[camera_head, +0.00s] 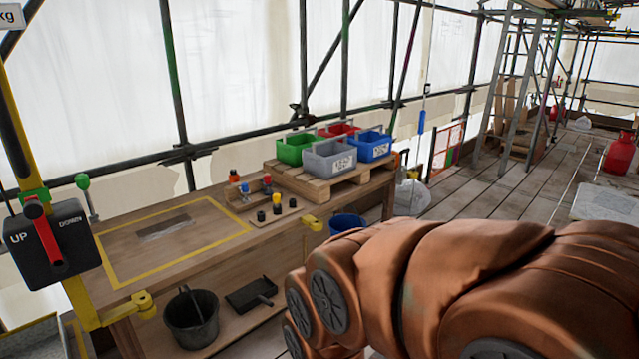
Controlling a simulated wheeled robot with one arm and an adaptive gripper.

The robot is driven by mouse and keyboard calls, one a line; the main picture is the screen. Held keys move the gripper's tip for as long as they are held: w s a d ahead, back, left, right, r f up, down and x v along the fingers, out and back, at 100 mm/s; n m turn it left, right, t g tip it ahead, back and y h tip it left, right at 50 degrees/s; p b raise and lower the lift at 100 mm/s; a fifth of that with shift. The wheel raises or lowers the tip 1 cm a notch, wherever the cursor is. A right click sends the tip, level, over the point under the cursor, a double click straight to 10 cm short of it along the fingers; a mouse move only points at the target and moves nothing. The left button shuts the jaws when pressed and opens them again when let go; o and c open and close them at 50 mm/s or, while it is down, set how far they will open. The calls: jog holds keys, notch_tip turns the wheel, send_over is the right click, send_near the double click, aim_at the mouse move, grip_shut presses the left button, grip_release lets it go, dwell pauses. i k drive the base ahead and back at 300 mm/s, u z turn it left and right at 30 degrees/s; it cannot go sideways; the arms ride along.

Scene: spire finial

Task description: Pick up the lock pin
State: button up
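Several small pin-like pieces stand on the wooden workbench (145,275), and I cannot tell which one is the lock pin. One piece is orange and black (234,177), one is blue (244,188), and one has a red top (267,181). In front of them, a yellow-topped piece (277,201) stands among small black pieces (261,216) on a low wooden board. A green-knobbed piece (83,182) stands upright at the bench's left end. My copper-coloured arm fills the lower right; my gripper is not in view.
Green (295,149), red, grey (328,158) and blue bins stand on a pallet (312,186) at the bench's right end. A yellow outline marks the bench top. An UP/DOWN lever box (48,240) is at left. A black bucket (191,318) sits below. Plank floor lies open beyond.

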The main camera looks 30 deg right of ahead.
aim_at(245, 186)
jog(key=z, duration=1.15)
jog(key=i, duration=2.5)
jog(key=u, duration=3.75)
